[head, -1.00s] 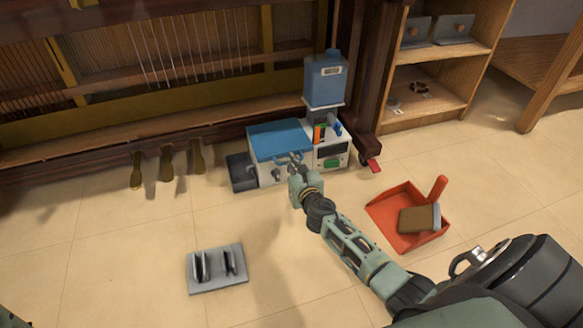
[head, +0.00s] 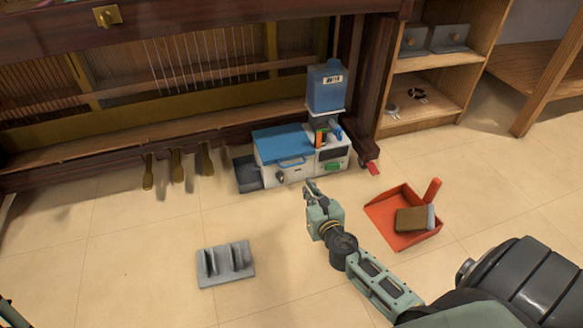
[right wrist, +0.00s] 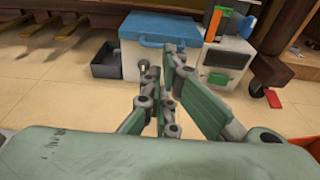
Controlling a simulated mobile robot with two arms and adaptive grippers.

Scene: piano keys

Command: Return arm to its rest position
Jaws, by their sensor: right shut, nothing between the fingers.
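My right gripper (head: 311,187) is shut and empty in the head view. It hangs over the floor in front of a white machine with a blue lid (head: 283,145), apart from it. In the right wrist view the closed fingers of my right gripper (right wrist: 168,68) point toward the machine's front (right wrist: 158,62). My right arm (head: 370,275) reaches in from the lower right. Of my left arm, only a small dark bit shows at the lower left corner of the head view, and its gripper is not visible.
An upright piano with open lower front (head: 180,100) and brass pedals (head: 177,165) stands behind. A grey slotted holder (head: 226,265) lies on the floor at left. A red dustpan (head: 385,212) with a brown brush (head: 411,220) lies at right. A wooden shelf (head: 440,65) stands at back right.

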